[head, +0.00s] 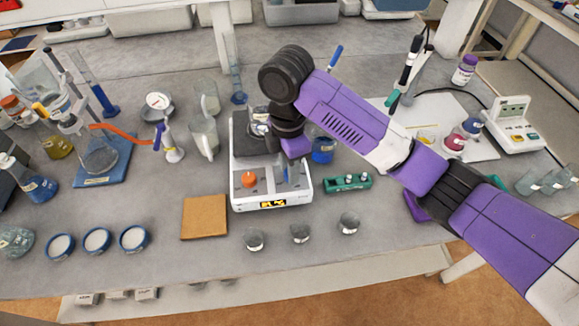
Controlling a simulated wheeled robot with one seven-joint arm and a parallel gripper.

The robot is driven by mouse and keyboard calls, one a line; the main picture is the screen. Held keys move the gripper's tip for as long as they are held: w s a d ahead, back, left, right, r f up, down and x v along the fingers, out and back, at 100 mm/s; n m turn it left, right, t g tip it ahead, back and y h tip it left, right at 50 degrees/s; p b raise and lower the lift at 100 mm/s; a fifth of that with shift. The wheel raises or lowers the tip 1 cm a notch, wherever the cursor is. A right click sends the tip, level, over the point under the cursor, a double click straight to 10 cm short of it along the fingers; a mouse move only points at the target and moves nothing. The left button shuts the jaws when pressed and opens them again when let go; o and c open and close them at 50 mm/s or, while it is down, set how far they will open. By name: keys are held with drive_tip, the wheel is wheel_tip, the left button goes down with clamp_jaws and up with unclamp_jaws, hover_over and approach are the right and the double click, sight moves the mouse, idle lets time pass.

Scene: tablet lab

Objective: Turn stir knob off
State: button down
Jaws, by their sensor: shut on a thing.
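The white stirring hotplate (238,203) stands on the bench in the middle of the head view, with a dark top plate and a small lit yellow display on its front edge. An orange knob (249,180) sits on the left of its control panel. My gripper (288,178) reaches down from above onto the right part of this panel. It is shut on the right-hand knob, taken to be the stir knob, which is mostly hidden by the fingers. The knob's pointer and setting cannot be made out. Glassware on the top plate is partly hidden by my wrist.
A green rack (347,182) and a blue-filled vessel (322,150) stand close to the right of the hotplate. A brown square pad (204,217) lies to the left. Several small glass vessels stand in front, including a beaker (300,232).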

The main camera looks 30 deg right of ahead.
drive_tip(key=n, duration=0.6)
drive_tip(key=shift+s, duration=0.1)
drive_tip(key=n+b, duration=0.2)
drive_tip(key=n, duration=0.4)
drive_tip(key=shift+n, duration=0.3)
idle(0.3)
drive_tip(key=c, duration=1.1)
unclamp_jaws()
drive_tip(key=shift+o, duration=0.2)
drive_tip(key=shift+a+r, duration=0.1)
drive_tip(key=shift+r, duration=3.85)
